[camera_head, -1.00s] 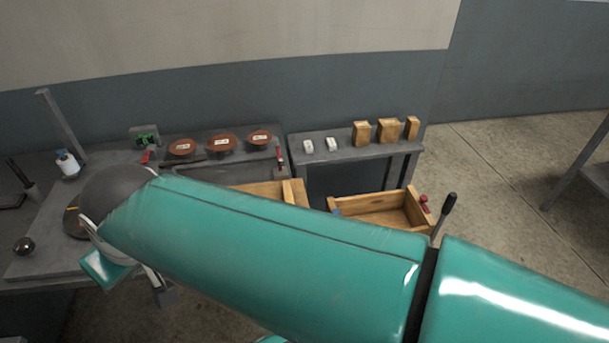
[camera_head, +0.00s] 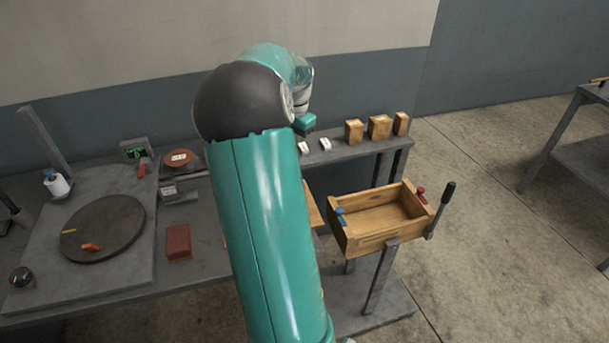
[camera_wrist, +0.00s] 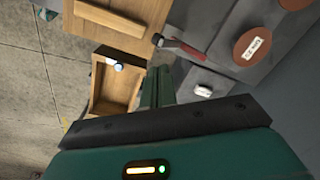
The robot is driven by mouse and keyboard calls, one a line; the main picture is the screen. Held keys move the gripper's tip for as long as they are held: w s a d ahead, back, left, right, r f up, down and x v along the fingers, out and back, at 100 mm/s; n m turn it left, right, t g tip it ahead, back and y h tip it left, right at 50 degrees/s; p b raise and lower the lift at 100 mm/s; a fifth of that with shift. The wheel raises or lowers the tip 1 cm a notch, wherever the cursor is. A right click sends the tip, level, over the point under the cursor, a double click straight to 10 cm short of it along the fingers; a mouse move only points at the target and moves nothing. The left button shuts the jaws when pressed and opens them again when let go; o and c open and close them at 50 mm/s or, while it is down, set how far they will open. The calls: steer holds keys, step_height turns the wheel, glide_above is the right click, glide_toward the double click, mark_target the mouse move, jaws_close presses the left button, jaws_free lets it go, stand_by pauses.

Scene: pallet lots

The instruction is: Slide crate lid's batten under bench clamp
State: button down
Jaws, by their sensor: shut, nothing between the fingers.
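The wooden crate lid (camera_wrist: 125,8) lies on the bench at the top of the wrist view, with its batten (camera_wrist: 108,19) across it. In the head view my arm hides nearly all of the lid; only a sliver of it (camera_head: 314,211) shows. The red-handled clamp (camera_wrist: 182,48) is right of the batten in the wrist view, apart from it; my arm covers it in the head view. My gripper (camera_wrist: 158,75) is shut and empty, seen between the open crate and the grey shelf in the wrist view. The fingertips are hidden in the head view.
The open wooden crate (camera_head: 385,218) stands right of my arm, with blue and red fittings and a black-handled lever (camera_head: 443,205). Wooden blocks (camera_head: 379,127) and white pieces line the back shelf. A dark turntable (camera_head: 103,228) and red block (camera_head: 178,242) are left.

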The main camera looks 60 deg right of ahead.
mark_target(305, 182)
steer(key=s+d+f+m+g, duration=0.1)
steer(key=s+d+f+m, duration=0.3)
steer(key=d, duration=0.3)
steer(key=a+f+n, duration=0.1)
steer(key=a+f, duration=0.2)
steer(key=f, duration=0.7)
steer(key=shift+w+a, duration=0.15)
steer(key=shift+f, duration=0.1)
steer(key=shift+w+a, duration=0.2)
steer(key=shift+a, duration=0.35)
steer(key=shift+w+a, duration=0.2)
steer(key=shift+a, duration=0.35)
steer(key=shift+d, duration=0.15)
